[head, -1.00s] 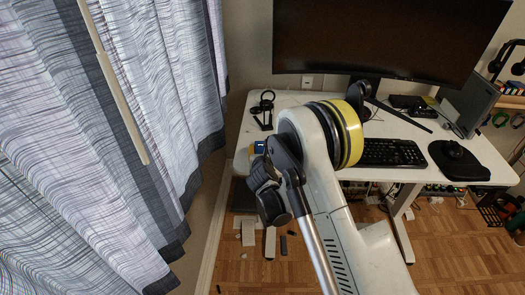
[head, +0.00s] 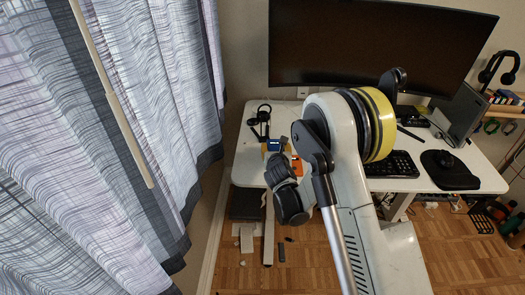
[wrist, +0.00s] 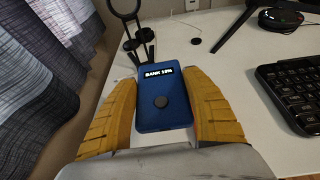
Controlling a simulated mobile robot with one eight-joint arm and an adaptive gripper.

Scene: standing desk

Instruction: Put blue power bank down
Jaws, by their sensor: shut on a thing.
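The blue power bank (wrist: 162,110) shows in the wrist view, with a lit "BANK 10%" label and a round dark button facing up. It sits between the two yellow fingers of my gripper (wrist: 163,118), which is shut on its sides. In the head view the power bank (head: 275,144) is a small blue patch at my gripper (head: 283,156), over the left part of the white desk (head: 249,160). I cannot tell whether its underside touches the desktop.
A black stand with rings (head: 262,118) is just beyond the power bank, close to it. A keyboard (head: 391,165), mouse pad (head: 449,172) and large monitor (head: 375,45) are to the right. The curtain (head: 130,120) hangs left of the desk.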

